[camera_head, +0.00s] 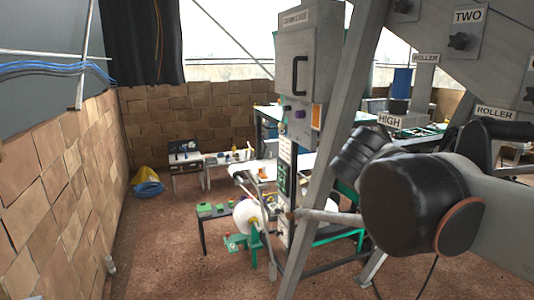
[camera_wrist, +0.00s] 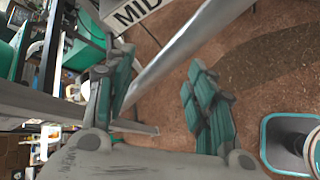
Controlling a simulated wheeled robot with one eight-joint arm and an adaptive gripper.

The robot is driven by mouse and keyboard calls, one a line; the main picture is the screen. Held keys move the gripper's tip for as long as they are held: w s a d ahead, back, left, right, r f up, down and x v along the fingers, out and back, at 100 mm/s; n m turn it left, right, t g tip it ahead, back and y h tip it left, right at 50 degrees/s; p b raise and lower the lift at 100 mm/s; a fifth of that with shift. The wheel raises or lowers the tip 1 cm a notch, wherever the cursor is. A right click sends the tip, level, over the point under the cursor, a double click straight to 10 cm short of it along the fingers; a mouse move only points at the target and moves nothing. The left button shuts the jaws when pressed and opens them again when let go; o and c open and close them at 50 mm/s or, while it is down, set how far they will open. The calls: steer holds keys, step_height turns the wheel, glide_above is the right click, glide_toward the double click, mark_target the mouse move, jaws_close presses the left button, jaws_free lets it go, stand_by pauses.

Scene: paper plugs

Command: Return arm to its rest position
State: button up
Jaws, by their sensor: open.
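My arm (camera_head: 415,205) reaches in from the right edge of the head view, with its dark rounded joint in front of the grey machine frame. My gripper (camera_wrist: 158,70) shows in the wrist view, with its two teal-padded fingers spread apart and nothing held in them. A grey metal bar (camera_wrist: 182,48) runs diagonally across the view of the gap between the fingers; I cannot tell how close it is. I cannot make out the gripper in the head view.
A slanted grey post (camera_head: 330,150) stands close to my arm. A white roll (camera_head: 249,217) is on a stand beside a low table. A "MID" sign (camera_wrist: 135,12) is near the gripper. A brick wall (camera_head: 60,190) lines the left; brown floor (camera_head: 165,250) there is mostly clear.

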steer(key=s+a+f+m+y+b, duration=0.3)
steer(key=f+m+b, duration=0.1)
steer(key=f, duration=0.8)
steer(key=s+a+f+m+t+y+b, duration=0.1)
steer(key=s+a+f+m+y+b, duration=0.2)
steer(key=f+b, duration=0.4)
steer(key=s+a+f+m+y+b, duration=0.3)
steer(key=s+a+f+m+b, duration=0.1)
steer(key=f, duration=1.3)
steer(key=a+m+b, duration=0.1)
steer(key=m+b, duration=0.1)
steer(key=m, duration=0.1)
steer(key=shift+a+t+y, duration=0.15)
steer(key=shift+t+y, duration=0.15)
steer(key=shift+c, duration=0.2)
steer(key=n+g+h+p, duration=0.1)
steer(key=n+h+p, duration=1.85)
steer(key=p, duration=1.55)
glide_toward(455, 41)
steer(key=shift+w+d+r+n+y+b, duration=0.1)
steer(key=shift+w+d+r+n+y, duration=0.1)
steer(key=shift+d+r+n+y, duration=0.4)
steer(key=shift+w+d+r+n+y+b, duration=0.15)
steer(key=shift+w+d+y, duration=0.1)
steer(key=shift+d, duration=0.7)
steer(key=shift+w+d+r+n+y+b, duration=0.1)
steer(key=shift+w+d+r+n+y, duration=0.1)
steer(key=shift+d+r+n+y, duration=0.4)
